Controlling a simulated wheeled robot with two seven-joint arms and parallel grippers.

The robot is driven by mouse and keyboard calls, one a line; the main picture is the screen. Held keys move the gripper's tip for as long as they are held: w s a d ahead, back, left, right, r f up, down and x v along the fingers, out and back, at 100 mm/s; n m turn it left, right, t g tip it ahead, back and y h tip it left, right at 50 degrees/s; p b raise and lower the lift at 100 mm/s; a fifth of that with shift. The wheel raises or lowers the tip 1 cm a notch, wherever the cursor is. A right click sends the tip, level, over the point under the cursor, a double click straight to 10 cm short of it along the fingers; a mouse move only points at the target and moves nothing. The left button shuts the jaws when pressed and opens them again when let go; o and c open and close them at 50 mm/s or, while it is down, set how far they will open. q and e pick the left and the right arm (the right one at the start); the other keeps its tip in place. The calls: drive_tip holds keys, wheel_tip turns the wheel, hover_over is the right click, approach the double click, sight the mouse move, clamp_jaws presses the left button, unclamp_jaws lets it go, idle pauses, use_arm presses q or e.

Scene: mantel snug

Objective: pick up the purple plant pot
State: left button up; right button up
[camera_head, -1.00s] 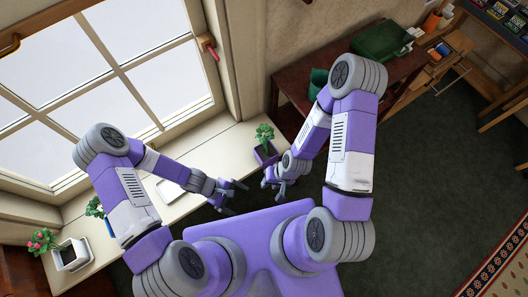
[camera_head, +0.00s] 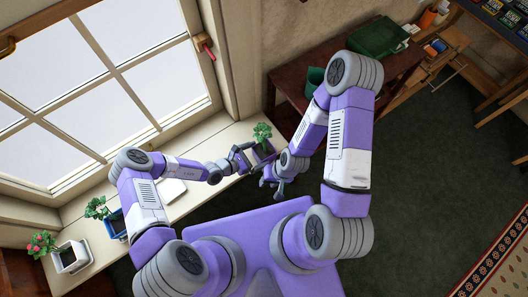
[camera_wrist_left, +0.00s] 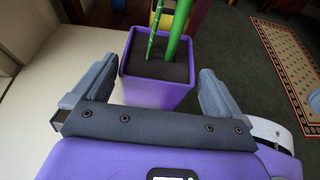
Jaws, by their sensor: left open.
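The purple plant pot (camera_head: 265,149) stands upright at the right end of the white window sill, with a green plant (camera_head: 262,132) in dark soil. In the left wrist view the square pot (camera_wrist_left: 158,92) is between my left gripper's two fingers (camera_wrist_left: 157,82). Those fingers are open, with a gap visible on each side of the pot. In the head view my left gripper (camera_head: 243,156) is at the pot's left side. My right gripper (camera_head: 273,184) is just below the pot, empty, with its fingers apart. My right arm hides nothing of the plant's leaves.
A blue pot (camera_head: 116,224) with a plant and a white pot (camera_head: 72,257) with pink flowers stand further left on the sill (camera_head: 215,134). A white flat item (camera_head: 171,190) lies between. A dark red table (camera_head: 289,82) is right of the sill.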

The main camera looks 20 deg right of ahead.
sight(263, 152)
use_arm(q)
drive_tip(key=b+x, duration=0.1)
drive_tip(key=x, duration=0.3)
drive_tip(key=shift+w+d+f+b, duration=0.15)
drive_tip(key=shift+w+f+b, duration=0.1)
drive_tip(key=shift+b, duration=0.1)
drive_tip(key=shift+r, duration=0.1)
drive_tip(key=c, duration=1.1)
